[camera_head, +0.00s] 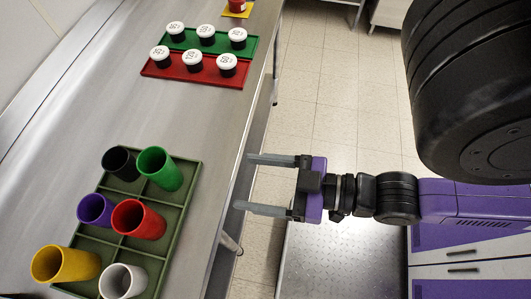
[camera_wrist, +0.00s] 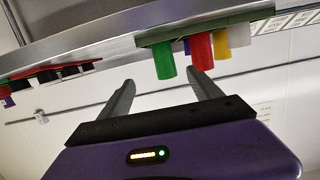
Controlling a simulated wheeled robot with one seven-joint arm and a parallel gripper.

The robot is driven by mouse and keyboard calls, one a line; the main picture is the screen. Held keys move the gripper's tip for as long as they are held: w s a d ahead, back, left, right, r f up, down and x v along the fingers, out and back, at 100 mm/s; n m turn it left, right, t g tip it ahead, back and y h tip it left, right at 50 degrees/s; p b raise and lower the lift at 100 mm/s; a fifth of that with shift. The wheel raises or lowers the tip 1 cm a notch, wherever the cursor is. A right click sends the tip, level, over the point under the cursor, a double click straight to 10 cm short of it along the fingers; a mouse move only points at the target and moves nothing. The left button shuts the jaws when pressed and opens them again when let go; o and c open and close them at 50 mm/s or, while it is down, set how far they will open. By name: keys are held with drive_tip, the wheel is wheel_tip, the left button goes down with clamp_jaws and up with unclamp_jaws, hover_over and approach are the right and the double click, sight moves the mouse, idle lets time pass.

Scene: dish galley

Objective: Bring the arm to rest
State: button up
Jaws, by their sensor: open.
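My gripper (camera_head: 264,184) is open and empty in the head view. It points left toward the counter, with its fingertips near the counter's front edge. My arm stretches in from the right. In the wrist view the two fingers of my gripper (camera_wrist: 160,90) stand apart with nothing between them. The wrist view is tilted and shows the counter edge with cups beyond the fingers.
The steel counter (camera_head: 110,105) bears a green divided rack (camera_head: 190,190) with several coloured cups. Farther back, white-lidded jars stand on a green tray (camera_head: 250,48) and a red tray (camera_head: 153,70). Tiled floor (camera_head: 330,90) right of the counter is clear.

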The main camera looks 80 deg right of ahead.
drive_tip(key=shift+s+a+f+g, duration=0.2)
drive_tip(key=shift+s+f+g, duration=0.15)
drive_tip(key=shift+s, duration=0.2)
drive_tip(key=shift+s+a+f+g, duration=0.2)
drive_tip(key=shift+s+f+g, duration=0.05)
drive_tip(key=shift+s+f, duration=0.25)
drive_tip(key=shift+r, duration=0.1)
idle(0.4)
